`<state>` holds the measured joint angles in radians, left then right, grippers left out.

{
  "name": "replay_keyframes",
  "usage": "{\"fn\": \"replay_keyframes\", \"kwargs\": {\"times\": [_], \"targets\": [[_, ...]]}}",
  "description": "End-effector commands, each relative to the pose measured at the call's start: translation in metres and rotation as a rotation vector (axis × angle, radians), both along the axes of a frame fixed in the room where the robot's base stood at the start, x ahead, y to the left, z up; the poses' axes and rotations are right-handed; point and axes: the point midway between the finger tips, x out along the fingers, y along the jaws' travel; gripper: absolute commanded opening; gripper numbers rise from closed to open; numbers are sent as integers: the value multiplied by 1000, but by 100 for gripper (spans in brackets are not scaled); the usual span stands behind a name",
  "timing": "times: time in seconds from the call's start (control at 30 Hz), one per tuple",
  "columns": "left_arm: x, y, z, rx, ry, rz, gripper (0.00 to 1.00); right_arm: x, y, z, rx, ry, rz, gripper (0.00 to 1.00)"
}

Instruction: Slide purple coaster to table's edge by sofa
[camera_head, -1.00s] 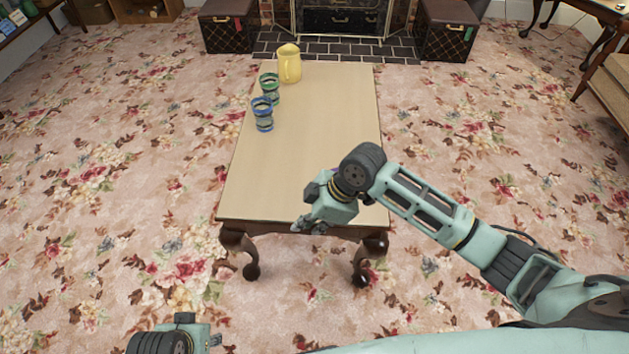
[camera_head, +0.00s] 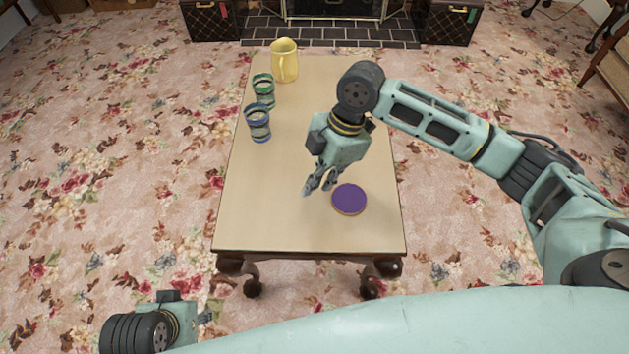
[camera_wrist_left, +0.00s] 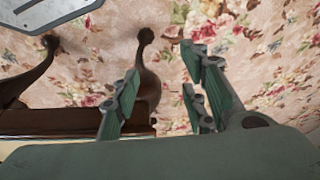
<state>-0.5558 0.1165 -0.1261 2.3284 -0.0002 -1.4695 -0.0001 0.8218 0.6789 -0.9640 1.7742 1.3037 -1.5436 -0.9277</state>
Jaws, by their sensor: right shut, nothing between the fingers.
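The purple coaster (camera_head: 349,198) lies flat on the light wooden table (camera_head: 290,222), near its front right corner, a little in from the right and front edges. My right gripper (camera_head: 317,188) is shut and empty, fingers pointing down, just left of the coaster. I cannot tell whether the fingertips touch the tabletop; they look apart from the coaster. My left gripper shows only partly at the bottom left of the head view. In the left wrist view its fingers (camera_wrist_left: 160,100) are spread with nothing between them, below the table top near the table legs.
Part of a tan upholstered seat (camera_head: 612,68) shows at the far right. The table's middle is clear.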

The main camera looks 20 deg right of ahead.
Motion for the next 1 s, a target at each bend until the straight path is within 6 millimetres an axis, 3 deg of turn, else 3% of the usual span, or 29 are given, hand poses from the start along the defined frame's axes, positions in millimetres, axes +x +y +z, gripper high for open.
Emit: {"fn": "replay_keyframes", "kwargs": {"times": [0.17,0.37,0.6,0.7,1.0], "targets": [[-4,0,11,-1,-6,0,40,-2,4,-14,1,2,1,0],[-11,2,28,0,-18,1,40,-5,17,-52,0,3,1,0],[-11,2,12,0,-17,1,40,-9,33,-101,-1,2,0,0],[4,-2,15,-13,-78,-3,40,-3,11,-97,-5,-2,-6,0],[30,-10,23,-35,-186,-12,40,1,-7,-95,-1,-1,0,0]]}}
